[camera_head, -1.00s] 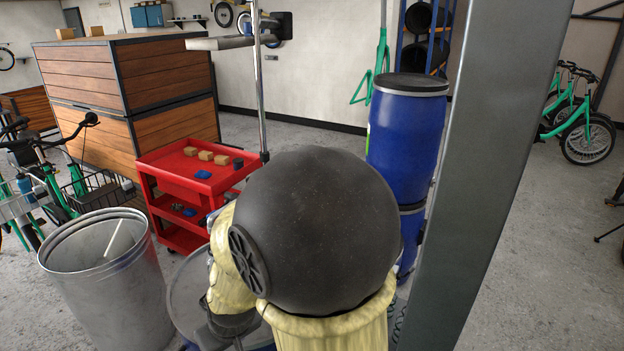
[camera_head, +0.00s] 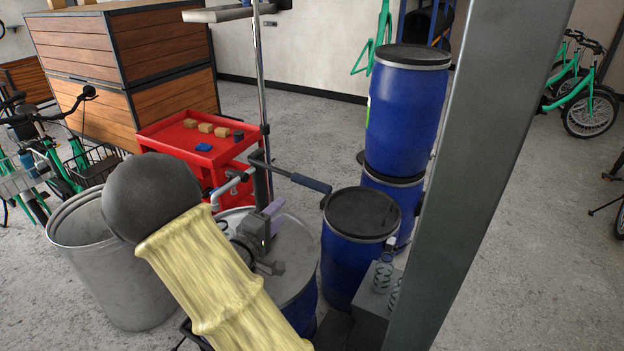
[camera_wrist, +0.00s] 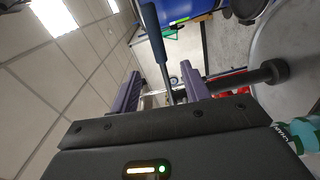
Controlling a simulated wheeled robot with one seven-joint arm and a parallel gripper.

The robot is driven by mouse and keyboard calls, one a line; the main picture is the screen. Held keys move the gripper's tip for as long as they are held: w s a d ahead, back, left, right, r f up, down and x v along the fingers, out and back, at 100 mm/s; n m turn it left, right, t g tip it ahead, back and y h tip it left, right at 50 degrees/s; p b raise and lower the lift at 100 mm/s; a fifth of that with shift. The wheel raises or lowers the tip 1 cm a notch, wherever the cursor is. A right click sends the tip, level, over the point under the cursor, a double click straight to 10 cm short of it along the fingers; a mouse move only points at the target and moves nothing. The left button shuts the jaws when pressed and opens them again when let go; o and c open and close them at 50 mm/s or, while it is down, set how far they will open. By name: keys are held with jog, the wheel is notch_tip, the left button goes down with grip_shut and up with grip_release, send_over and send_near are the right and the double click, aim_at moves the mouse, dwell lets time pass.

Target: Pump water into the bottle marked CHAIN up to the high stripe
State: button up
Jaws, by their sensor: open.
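A hand pump stands on the blue drum with a grey lid (camera_head: 295,262); its grey spout (camera_head: 228,188) points left. Its bent crank ends in a dark blue handle (camera_head: 312,183), up and right of my gripper (camera_head: 265,215). In the wrist view, the handle (camera_wrist: 155,35) and its thin rod run between the open purple fingers (camera_wrist: 160,80), apparently without being gripped. My forearm hides the area below the spout.
Clear bottles with wavy teal marks (camera_head: 382,276) stand at a grey box (camera_head: 370,315) on the right. Blue barrels (camera_head: 360,240) stand behind the drum. A metal bin (camera_head: 120,285) is left, a red cart (camera_head: 180,135) behind. A grey post (camera_head: 480,150) blocks the right side.

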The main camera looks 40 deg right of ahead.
aim_at(287, 175)
jog(key=shift+s+d+r, duration=0.1)
jog(key=shift+s+r, duration=0.05)
jog(key=shift+r, duration=0.05)
jog(key=p+x, duration=0.3)
jog(key=x, duration=1.4)
jog(key=shift+d+p, duration=0.25)
jog(key=shift+p, duration=0.1)
jog(key=shift+r, duration=0.1)
grip_shut()
